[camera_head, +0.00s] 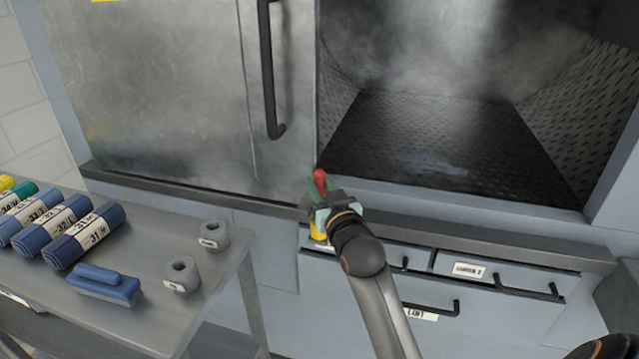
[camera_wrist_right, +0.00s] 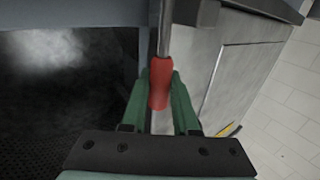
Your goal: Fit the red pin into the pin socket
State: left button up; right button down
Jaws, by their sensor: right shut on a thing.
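My right gripper (camera_head: 323,194) is in front of the washer's ledge, at the lower left corner of the open chamber. Its green fingers are shut on the red pin (camera_head: 320,179). In the right wrist view the red pin (camera_wrist_right: 160,85) sits between the fingers (camera_wrist_right: 160,88), with a grey metal shaft running on from it towards the top edge. A yellow piece (camera_head: 318,231) shows just below the gripper; I cannot tell what it belongs to. I cannot make out the pin socket for certain. My left gripper is not in view.
The washer chamber (camera_head: 430,140) stands open and hazy, beside a metal door (camera_head: 150,90) with a black handle. Drawers (camera_head: 500,273) lie under the ledge. A grey table (camera_head: 150,325) at left holds rolled blue cloths (camera_head: 85,235), a blue block (camera_head: 105,285) and two grey rings (camera_head: 182,275).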

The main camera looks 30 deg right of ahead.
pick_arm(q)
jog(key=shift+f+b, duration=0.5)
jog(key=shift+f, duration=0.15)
pick_arm(e)
jog(key=shift+f, duration=1)
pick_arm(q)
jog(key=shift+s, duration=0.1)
pick_arm(e)
jog(key=c, duration=0.6)
grip_release()
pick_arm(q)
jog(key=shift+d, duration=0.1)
